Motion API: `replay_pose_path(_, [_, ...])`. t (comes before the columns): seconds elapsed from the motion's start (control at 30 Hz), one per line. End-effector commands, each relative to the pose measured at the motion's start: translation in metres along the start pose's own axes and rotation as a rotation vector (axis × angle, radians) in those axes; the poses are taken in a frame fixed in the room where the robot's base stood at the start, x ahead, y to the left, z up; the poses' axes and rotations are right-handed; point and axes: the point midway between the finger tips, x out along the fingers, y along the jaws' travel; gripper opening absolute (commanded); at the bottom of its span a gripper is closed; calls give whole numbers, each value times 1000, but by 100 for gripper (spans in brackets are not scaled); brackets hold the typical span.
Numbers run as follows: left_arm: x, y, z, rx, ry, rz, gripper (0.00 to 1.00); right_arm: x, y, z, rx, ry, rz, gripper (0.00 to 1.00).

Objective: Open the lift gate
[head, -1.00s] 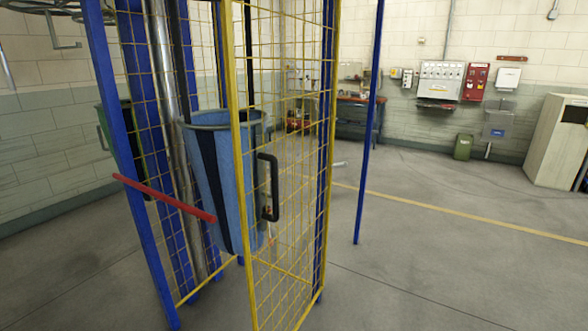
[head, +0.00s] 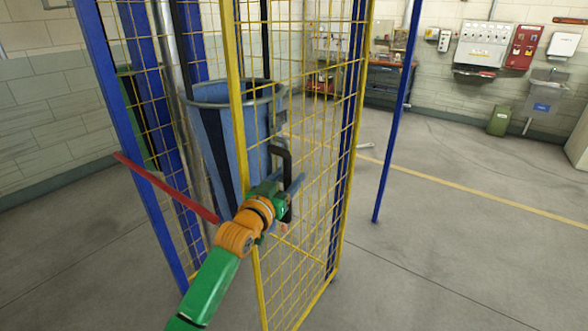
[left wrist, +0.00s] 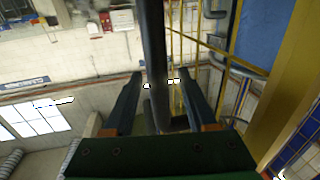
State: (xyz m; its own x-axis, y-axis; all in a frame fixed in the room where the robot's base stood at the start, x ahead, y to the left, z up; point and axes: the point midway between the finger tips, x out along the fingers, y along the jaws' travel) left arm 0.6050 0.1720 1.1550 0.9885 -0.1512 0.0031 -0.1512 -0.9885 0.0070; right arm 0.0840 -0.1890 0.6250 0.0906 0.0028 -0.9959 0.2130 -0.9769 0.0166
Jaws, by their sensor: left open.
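The lift gate (head: 233,110) is a yellow-framed wire mesh panel, upright, with a black handle (head: 281,150) near its left edge. My left gripper (head: 293,197), on a green and orange arm, is at the lower part of this handle. In the left wrist view the gripper's two dark fingers (left wrist: 162,75) are open. The dark handle bar (left wrist: 152,40) runs between them there, with a visible gap at either side. The lower end of the handle is partly hidden by my gripper in the head view. My right gripper is not in view.
A red bar (head: 165,187) crosses the lift's left side, close to my left arm. A blue bin (head: 215,135) stands behind the mesh. A blue post (head: 395,130) stands right of the gate. Open floor (head: 460,260) lies to the right.

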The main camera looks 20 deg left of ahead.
Motion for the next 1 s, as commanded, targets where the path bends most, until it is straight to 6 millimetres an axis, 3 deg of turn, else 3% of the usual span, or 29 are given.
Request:
replay_pose_path(0.2, [21, 0, 0, 0, -2, 1, 57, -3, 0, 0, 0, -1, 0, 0])
replay_pose_path(0.57, [26, 0, 1, 1, -1, 0, 57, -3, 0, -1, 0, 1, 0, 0])
replay_pose_path(0.8, [26, 0, 1, 1, -2, 0, 0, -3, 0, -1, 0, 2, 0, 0])
replay_pose_path(1.0, [25, 0, 1, 1, -2, 0, 0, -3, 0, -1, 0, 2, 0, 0])
